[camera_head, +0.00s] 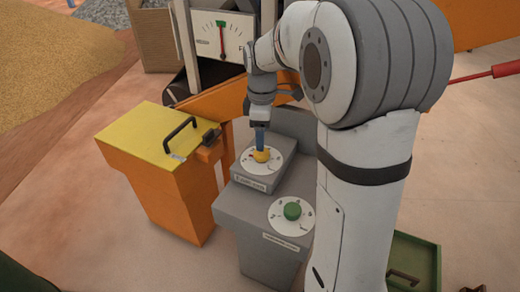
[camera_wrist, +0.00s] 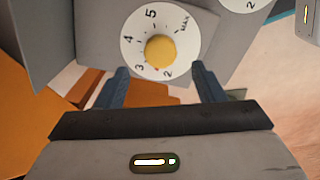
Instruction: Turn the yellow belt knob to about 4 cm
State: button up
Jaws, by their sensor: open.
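The yellow belt knob (camera_head: 262,156) sits on a white round dial on the raised part of a grey control stand. In the wrist view the yellow knob (camera_wrist: 160,49) is at the centre of its dial (camera_wrist: 131,52), which reads 2, 3, 4, 5 and MAX. A small reddish mark at the knob's edge appears to lie between 2 and 3. My gripper (camera_wrist: 159,72) is open, with its blue fingers apart and the knob just beyond and between their tips. In the head view my gripper (camera_head: 260,140) points down right at the knob; contact cannot be told.
A green knob (camera_head: 292,211) on a second dial sits lower on the grey stand (camera_head: 240,207). An orange bin with a yellow lid (camera_head: 150,133) and black handle stands left. A gauge (camera_head: 222,38) is behind. A green box (camera_head: 415,258) is at lower right.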

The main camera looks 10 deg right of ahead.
aim_at(262, 156)
notch_tip(262, 156, down, 6)
jog(key=shift+r+b, duration=0.1)
jog(key=shift+b, duration=0.95)
jog(key=shift+c, duration=0.4)
jog(key=shift+r, duration=0.1)
jog(key=c, duration=0.9)
